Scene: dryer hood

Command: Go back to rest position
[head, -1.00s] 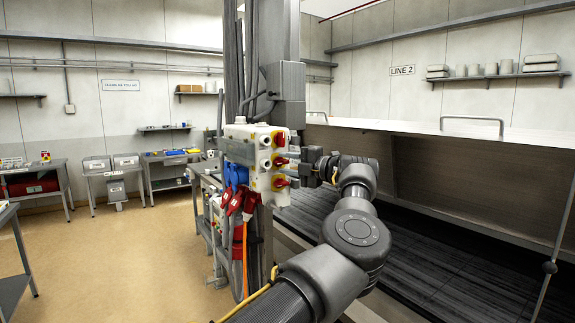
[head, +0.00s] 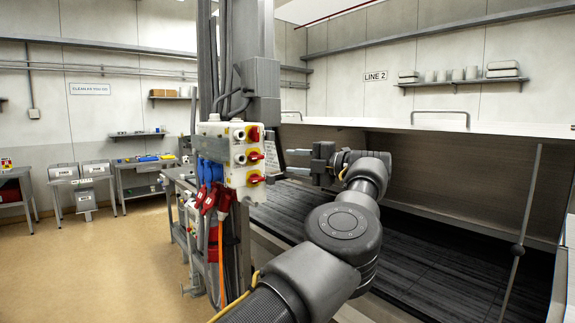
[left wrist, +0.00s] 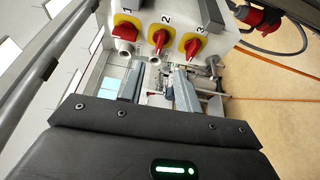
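A white control box (head: 233,160) with red rotary switches on yellow plates is mounted on the grey post. The left wrist view shows switches numbered 1 (left wrist: 126,32), 2 (left wrist: 160,41) and 3 (left wrist: 193,46); their handles sit at differing angles. My left gripper (head: 290,161) is just right of the box, its two fingers apart and pointing toward it. Nothing is between the fingers, and a gap separates them from the switches. My right gripper is not in view.
The grey post (head: 264,100) with cables stands beside the box. Blue and red plugs (head: 208,190) hang below it. The dark slatted bed (head: 430,240) under the hood lies right of my arm. Open floor (head: 110,260) is at the left, with benches behind.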

